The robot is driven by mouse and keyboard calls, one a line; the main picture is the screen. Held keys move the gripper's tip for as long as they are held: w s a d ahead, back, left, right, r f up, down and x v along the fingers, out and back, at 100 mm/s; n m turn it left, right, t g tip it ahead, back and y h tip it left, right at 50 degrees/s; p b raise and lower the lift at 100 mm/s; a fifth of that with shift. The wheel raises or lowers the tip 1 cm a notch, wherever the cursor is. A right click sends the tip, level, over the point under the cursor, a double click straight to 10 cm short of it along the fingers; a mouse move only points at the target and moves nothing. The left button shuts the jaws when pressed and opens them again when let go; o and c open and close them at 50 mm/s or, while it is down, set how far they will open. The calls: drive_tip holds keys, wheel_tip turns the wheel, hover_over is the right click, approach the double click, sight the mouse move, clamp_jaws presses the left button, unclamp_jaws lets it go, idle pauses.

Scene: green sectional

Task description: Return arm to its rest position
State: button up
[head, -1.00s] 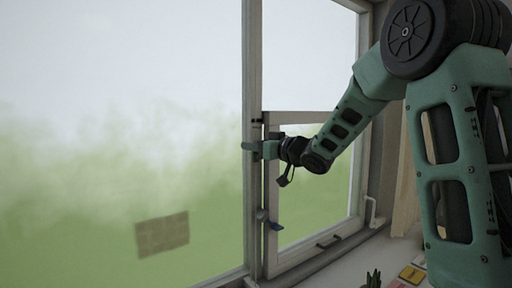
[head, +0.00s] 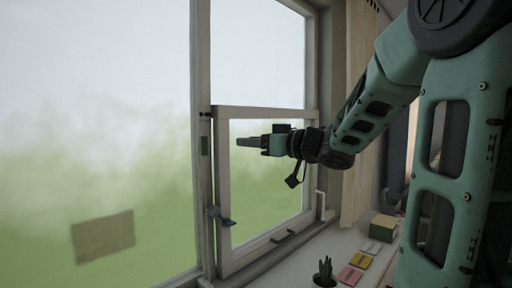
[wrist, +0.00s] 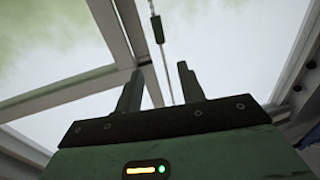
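My gripper (head: 244,141) is raised in front of the small lower window sash (head: 223,180) in the head view, pointing left. In the wrist view its two fingers (wrist: 160,82) stand apart with nothing between them. My green arm stretches back to the right. A thin cord with a small dark green piece (wrist: 157,30) shows beyond the fingers in the wrist view. In the head view a small green piece (head: 205,146) is by the window post, left of my fingertips and apart from them.
The window post (head: 201,60) and sash frame are close to my gripper. A potted cactus (head: 325,271), yellow card (head: 360,262), pink card (head: 350,276) and green-sided box (head: 384,227) are on the sill below. A curtain (head: 357,120) hangs behind my arm.

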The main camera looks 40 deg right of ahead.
drive_tip(key=shift+s+d, duration=0.1)
drive_tip(key=shift+s, duration=0.35)
idle(0.3)
drive_tip(key=w+a+f+g+h, duration=0.1)
drive_tip(key=w+a+f+g, duration=0.15)
drive_tip(key=a+f, duration=0.6)
drive_tip(key=w+a+f+g+h, duration=0.15)
drive_tip(key=a+f+g, duration=0.25)
drive_tip(key=a+f, duration=0.45)
drive_tip(key=s+a+f+n+g, duration=0.1)
drive_tip(key=s+a+f+g, duration=0.2)
drive_tip(key=s, duration=0.5)
drive_tip(key=s+a+f+n+g, duration=0.2)
drive_tip(key=s+a+f+g, duration=0.2)
drive_tip(key=s+a, duration=0.3)
drive_tip(key=s+a+f+n+g+b, duration=0.1)
drive_tip(key=s+a+f+g, duration=0.3)
drive_tip(key=s, duration=0.7)
drive_tip(key=shift+a+f+n+h, duration=0.45)
drive_tip(key=shift+a+f+n, duration=0.15)
drive_tip(key=shift+a+f, duration=0.35)
